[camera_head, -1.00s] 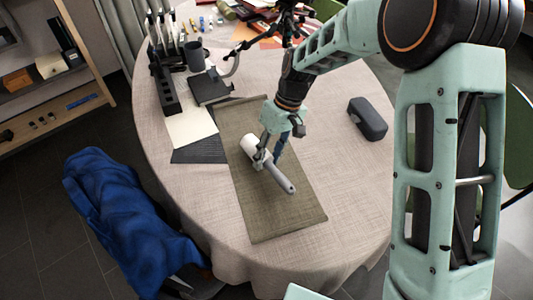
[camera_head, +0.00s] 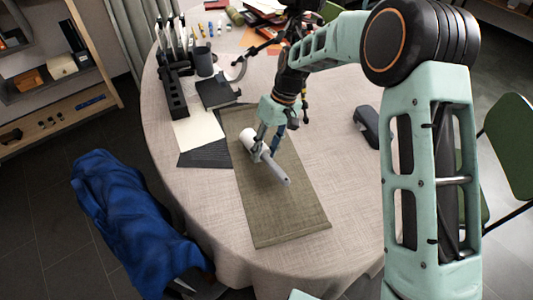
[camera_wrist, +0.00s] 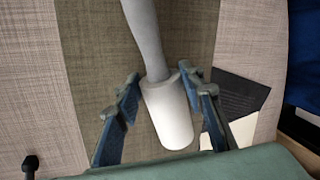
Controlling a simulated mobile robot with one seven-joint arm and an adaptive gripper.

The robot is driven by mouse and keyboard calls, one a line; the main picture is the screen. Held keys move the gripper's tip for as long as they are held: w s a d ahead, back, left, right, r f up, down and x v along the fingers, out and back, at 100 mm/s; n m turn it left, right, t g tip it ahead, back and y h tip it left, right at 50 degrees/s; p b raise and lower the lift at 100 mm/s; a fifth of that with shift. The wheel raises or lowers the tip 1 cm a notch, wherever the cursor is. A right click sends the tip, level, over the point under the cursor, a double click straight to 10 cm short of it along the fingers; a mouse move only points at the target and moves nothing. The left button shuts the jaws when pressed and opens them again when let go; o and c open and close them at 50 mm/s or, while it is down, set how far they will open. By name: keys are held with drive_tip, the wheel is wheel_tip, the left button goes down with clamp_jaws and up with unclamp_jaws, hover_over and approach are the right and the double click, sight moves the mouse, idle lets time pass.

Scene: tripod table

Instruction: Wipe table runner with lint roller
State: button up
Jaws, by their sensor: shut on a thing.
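The table runner (camera_head: 287,215) is an olive-brown woven strip lying flat on the round table (camera_head: 195,195). In the wrist view, the runner (camera_wrist: 95,50) spreads beneath the roller. The lint roller, with a white head (camera_head: 247,138) and a grey handle (camera_head: 275,172), is over the runner's left part, its handle pointing to the near right. My gripper (camera_head: 264,151) is shut on the lint roller. In the wrist view its blue fingers stand on both sides of the white roller head (camera_wrist: 172,115). Whether the roller touches the cloth is hard to tell.
A dark mat (camera_head: 207,154) and cream paper (camera_head: 195,132) lie left of the runner. A dark grey case (camera_head: 366,125) stands to the right. A black organiser (camera_head: 172,93), a mug (camera_head: 203,63) and books are farther back. A blue-draped chair (camera_head: 130,215) stands front left.

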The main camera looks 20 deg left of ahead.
drive_tip(key=shift+w+a+p, duration=0.3)
drive_tip(key=shift+w+a, duration=0.85)
drive_tip(key=shift+w, duration=0.15)
drive_tip(key=shift+w+a+p, duration=0.3)
drive_tip(key=shift+w+a, duration=0.8)
drive_tip(key=shift+w, duration=0.2)
drive_tip(key=shift+s+d+b, duration=0.2)
drive_tip(key=shift+s+d, duration=1.1)
drive_tip(key=shift+s, duration=0.25)
drive_tip(key=shift+s+d+b, duration=0.25)
drive_tip(key=shift+s+d, duration=1.1)
drive_tip(key=shift+s, duration=0.15)
drive_tip(key=shift+s+d+b, duration=0.2)
drive_tip(key=shift+s+d, duration=1.1)
drive_tip(key=shift+s, duration=0.25)
drive_tip(key=shift+r, duration=0.1)
drive_tip(key=shift+r+p, duration=2.05)
drive_tip(key=shift+r, duration=0.9)
wheel_tip(320, 180, up, 3)
drive_tip(key=shift+p, duration=1)
